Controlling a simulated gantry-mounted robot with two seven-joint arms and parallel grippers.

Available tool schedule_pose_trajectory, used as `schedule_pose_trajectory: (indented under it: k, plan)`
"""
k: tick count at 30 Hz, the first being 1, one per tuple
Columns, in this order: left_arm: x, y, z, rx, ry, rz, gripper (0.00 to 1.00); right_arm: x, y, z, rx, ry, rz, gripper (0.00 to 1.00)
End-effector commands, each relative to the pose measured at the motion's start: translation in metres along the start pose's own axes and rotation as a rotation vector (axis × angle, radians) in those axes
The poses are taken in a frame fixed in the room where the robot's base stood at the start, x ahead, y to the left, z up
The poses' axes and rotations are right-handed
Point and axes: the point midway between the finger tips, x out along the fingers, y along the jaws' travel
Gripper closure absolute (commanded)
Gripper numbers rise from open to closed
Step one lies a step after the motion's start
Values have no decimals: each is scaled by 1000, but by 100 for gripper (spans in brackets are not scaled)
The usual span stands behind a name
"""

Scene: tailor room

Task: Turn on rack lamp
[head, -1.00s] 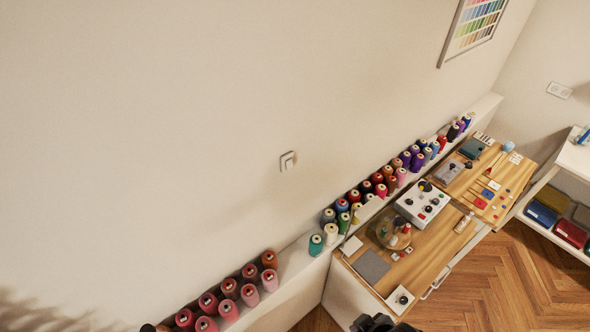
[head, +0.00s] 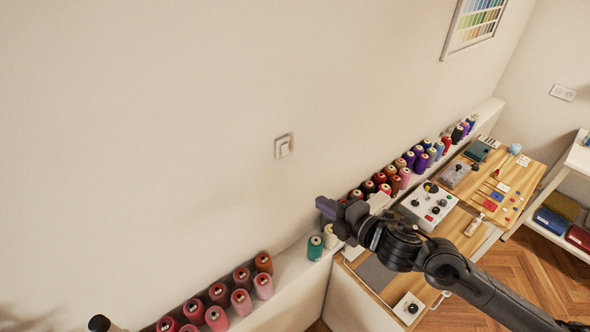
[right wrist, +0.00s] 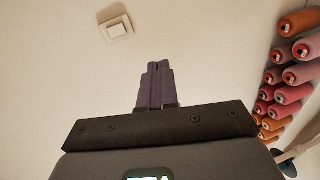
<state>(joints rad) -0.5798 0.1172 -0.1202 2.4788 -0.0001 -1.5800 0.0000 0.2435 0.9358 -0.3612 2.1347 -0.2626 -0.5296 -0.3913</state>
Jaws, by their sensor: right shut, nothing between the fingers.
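A small white wall switch (head: 283,146) sits on the cream wall near the middle of the head view. It also shows at the top of the right wrist view (right wrist: 117,28). My right gripper (head: 322,203) reaches in from the lower right, over the spool ledge, below and right of the switch and apart from it. Its purple fingers (right wrist: 156,68) are shut together and empty, pointing up toward the wall area right of the switch in the wrist view. No lamp can be made out. My left gripper is out of view.
Thread spools stand in rows on the white ledge (head: 292,270), below the switch. A wooden worktable (head: 466,222) with a white control box (head: 428,205) lies beneath and beyond my right arm. The wall around the switch is bare. A white shelf (head: 580,152) stands at the right.

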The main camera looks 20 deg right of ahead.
Motion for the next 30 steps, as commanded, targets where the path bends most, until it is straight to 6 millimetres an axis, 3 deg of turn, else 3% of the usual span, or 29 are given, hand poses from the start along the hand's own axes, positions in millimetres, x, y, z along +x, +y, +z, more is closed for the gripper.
schedule_pose_trajectory:
  k: [1, 6, 10, 23, 30]
  plan:
    - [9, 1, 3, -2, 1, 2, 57, 1, 9, 8, -33, -11, 22, 100]
    - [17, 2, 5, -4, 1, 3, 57, -1, 41, 18, -90, -30, 76, 100]
    - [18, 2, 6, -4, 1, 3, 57, -1, 53, 19, -101, -33, 98, 100]
    - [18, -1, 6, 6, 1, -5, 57, 0, 56, 19, -100, -32, 104, 100]
    - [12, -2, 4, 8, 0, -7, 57, 16, 60, 19, -95, -32, 105, 100]
